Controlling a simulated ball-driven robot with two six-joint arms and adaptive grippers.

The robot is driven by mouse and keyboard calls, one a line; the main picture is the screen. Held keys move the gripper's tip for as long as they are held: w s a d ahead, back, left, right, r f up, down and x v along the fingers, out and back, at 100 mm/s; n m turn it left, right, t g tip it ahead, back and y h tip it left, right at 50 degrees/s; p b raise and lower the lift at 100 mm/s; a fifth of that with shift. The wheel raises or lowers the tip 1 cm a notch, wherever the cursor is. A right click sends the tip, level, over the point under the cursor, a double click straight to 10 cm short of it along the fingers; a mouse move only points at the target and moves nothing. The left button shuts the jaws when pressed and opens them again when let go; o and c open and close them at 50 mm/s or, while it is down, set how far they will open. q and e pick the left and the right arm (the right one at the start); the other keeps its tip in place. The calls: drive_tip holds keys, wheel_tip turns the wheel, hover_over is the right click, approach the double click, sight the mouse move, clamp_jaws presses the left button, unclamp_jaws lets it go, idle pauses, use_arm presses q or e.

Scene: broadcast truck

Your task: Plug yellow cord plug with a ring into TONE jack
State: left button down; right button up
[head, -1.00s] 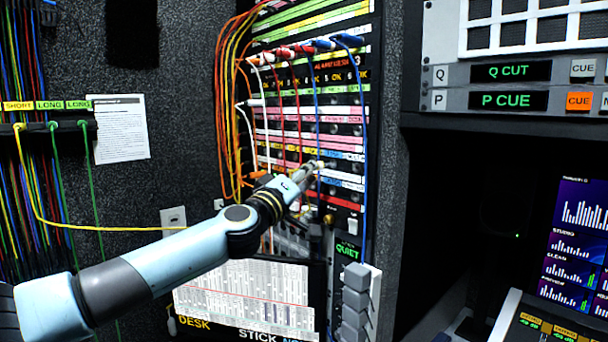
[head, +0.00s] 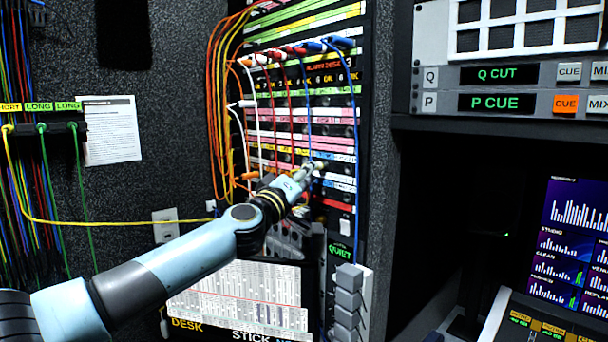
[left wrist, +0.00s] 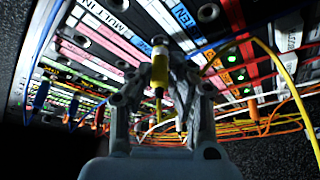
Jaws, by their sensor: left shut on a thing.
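The yellow plug (left wrist: 159,76) is between the fingers of my left gripper (left wrist: 160,62) in the left wrist view, with its tip toward the patch panel. My left gripper (head: 314,168) is shut on it, close in front of the panel's lower rows in the head view. The yellow cord (head: 100,222) hangs from the SHORT holder at the left and passes behind my left arm. It also loops at the right of the left wrist view (left wrist: 287,75). My right gripper is not in view.
The patch panel (head: 300,112) has red, white, blue and orange cords plugged in around the gripper. Green cords (head: 57,190) hang at the left. Grey blocks (head: 347,300) stand below the QUIET sign. Monitors and a console (head: 545,315) are at the right.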

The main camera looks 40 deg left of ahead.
use_arm(q)
drive_tip(key=shift+w, duration=0.4)
drive_tip(key=c, duration=1.2)
unclamp_jaws()
drive_tip(key=shift+o, duration=0.2)
drive_tip(key=v, duration=1.2)
drive_tip(key=shift+d+r, duration=0.1)
